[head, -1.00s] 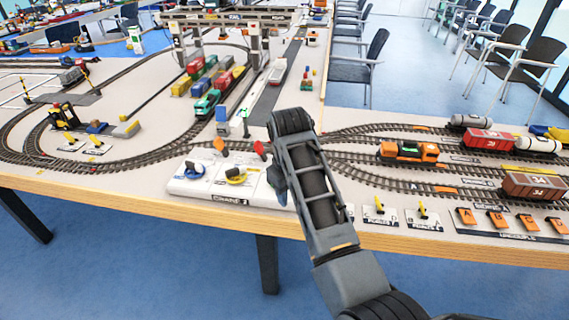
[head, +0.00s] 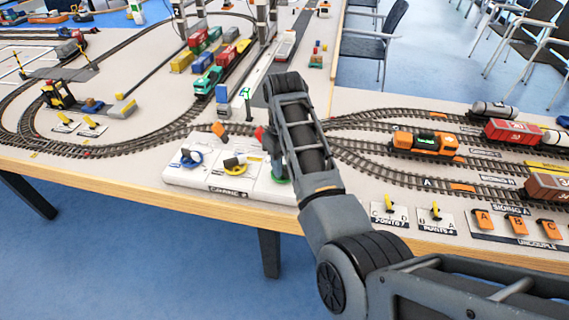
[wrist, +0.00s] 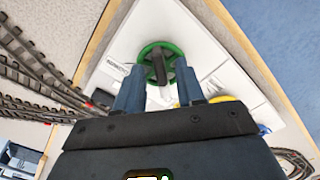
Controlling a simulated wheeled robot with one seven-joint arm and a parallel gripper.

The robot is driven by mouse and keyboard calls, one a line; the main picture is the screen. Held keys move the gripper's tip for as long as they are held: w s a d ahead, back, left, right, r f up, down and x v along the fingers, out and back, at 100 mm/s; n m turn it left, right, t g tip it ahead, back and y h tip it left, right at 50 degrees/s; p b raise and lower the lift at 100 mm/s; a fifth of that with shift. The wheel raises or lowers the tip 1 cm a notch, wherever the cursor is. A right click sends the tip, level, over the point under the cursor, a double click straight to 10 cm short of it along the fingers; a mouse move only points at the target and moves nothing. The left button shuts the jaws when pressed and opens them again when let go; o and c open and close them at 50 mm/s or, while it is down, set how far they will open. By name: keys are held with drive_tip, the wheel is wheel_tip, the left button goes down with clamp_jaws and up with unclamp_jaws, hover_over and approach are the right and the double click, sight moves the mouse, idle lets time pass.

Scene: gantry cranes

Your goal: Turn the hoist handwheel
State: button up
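The crane panel (head: 205,180) is a white box at the table's front edge with blue (head: 190,157), yellow (head: 235,162) and green handwheels. I cannot read which wheel is marked hoist. The green handwheel (head: 281,180) is mostly hidden behind my arm in the head view. In the wrist view the green handwheel (wrist: 146,51) lies just ahead of my gripper (wrist: 160,82), with a dark upright part at its middle. My gripper's two fingers are apart, with the wheel's near side between or just beyond them. I cannot tell whether they touch it.
Model tracks run behind and right of the panel. An orange locomotive (head: 424,143) stands on the right tracks. Yellow point levers (head: 389,205) and orange uncouple switches (head: 483,220) line the front edge. An orange lever (head: 219,130) stands behind the panel.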

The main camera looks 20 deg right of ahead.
drive_tip(key=shift+f, duration=0.45)
drive_tip(key=shift+c, duration=0.3)
clamp_jaws()
